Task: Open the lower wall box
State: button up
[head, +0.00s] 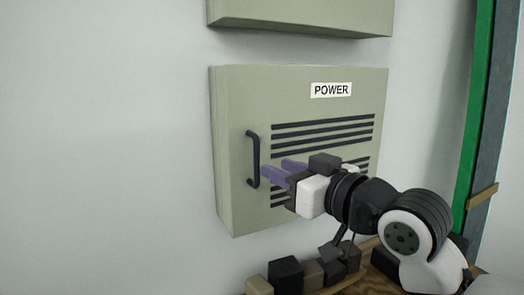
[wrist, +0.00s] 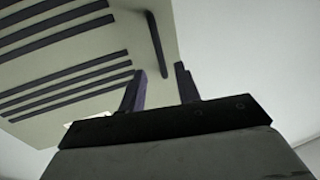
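The lower wall box (head: 232,150) is a beige-green cabinet labelled "POWER", with dark slats across its door. Its door is shut. A dark vertical handle (head: 254,160) is on the door's left side. My gripper (head: 274,168) is in front of the door, just right of the handle in the head view, with its two purple fingers apart. In the wrist view the handle (wrist: 155,42) lies in line with the gap between my open fingers (wrist: 160,70). I cannot tell whether the fingertips reach around it. Nothing is held.
An upper wall box (head: 300,18) hangs above, only its lower part in view. Several small dark and beige blocks (head: 287,273) stand on a wooden surface below. A green and grey upright frame (head: 474,110) is at the right. The wall at left is clear.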

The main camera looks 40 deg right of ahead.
aim_at(258, 158)
jog(key=w+p, duration=0.1)
jog(key=w, duration=0.3)
jog(key=shift+w+d+r, duration=0.1)
jog(key=shift+w+r, duration=0.05)
jog(key=shift+w, duration=0.1)
jog(key=shift+w+f+p, duration=0.2)
jog(key=shift+w+p, duration=0.2)
jog(key=shift+w, duration=0.3)
jog(key=shift+c, duration=0.4)
grip_shut()
